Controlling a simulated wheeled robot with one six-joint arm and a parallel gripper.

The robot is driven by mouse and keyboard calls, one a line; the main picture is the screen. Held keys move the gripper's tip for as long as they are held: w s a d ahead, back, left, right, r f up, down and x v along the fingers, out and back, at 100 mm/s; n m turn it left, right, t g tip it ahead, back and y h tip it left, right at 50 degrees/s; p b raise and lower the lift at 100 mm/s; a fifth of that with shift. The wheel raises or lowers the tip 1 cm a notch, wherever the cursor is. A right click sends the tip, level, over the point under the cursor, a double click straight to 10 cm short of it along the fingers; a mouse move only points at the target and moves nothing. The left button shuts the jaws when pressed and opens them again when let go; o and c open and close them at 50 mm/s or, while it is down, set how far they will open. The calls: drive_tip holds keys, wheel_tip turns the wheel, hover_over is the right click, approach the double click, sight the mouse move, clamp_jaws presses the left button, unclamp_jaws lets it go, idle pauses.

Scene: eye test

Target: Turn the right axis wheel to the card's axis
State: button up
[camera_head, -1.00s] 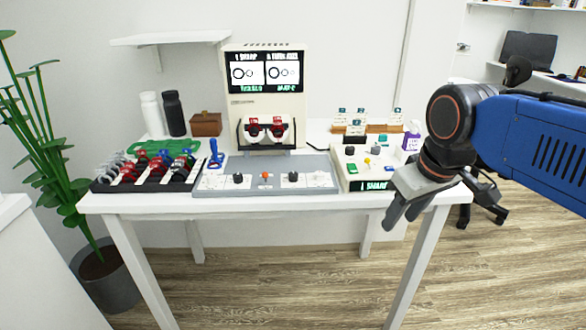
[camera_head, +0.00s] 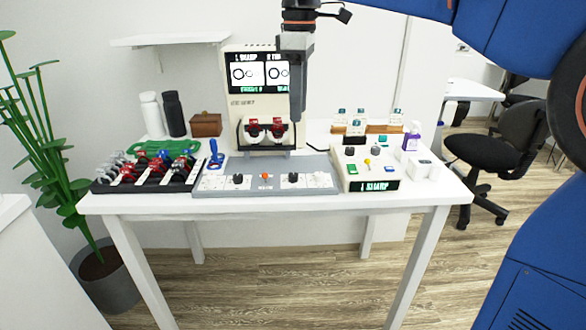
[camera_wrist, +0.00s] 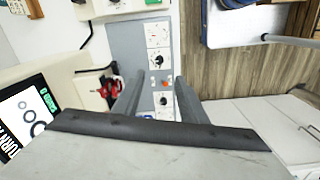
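The cream tester (camera_head: 254,105) stands at the table's back with a two-panel screen (camera_head: 246,74). Red wheel parts (camera_wrist: 108,90) show in the wrist view beside a finger. The grey panel (camera_head: 265,187) in front has a left black knob (camera_head: 238,178), an orange knob (camera_head: 265,176) and a right black knob (camera_head: 293,177). My gripper (camera_head: 297,112) points down in front of the tester's right side, covering part of the screen. In the wrist view its fingers (camera_wrist: 160,76) are apart, nothing between them.
A black tray of red and blue-capped pieces (camera_head: 140,187) is at left. A cream box with buttons (camera_head: 372,186) is at right, with small cards on a wooden rack (camera_head: 376,128) behind.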

sight(293, 174)
drive_tip(key=shift+n, duration=0.3)
drive_tip(key=f, duration=1.1)
drive_tip(key=a+f, duration=0.1)
drive_tip(key=f, duration=0.5)
drive_tip(key=shift+w, duration=0.25)
clamp_jaws()
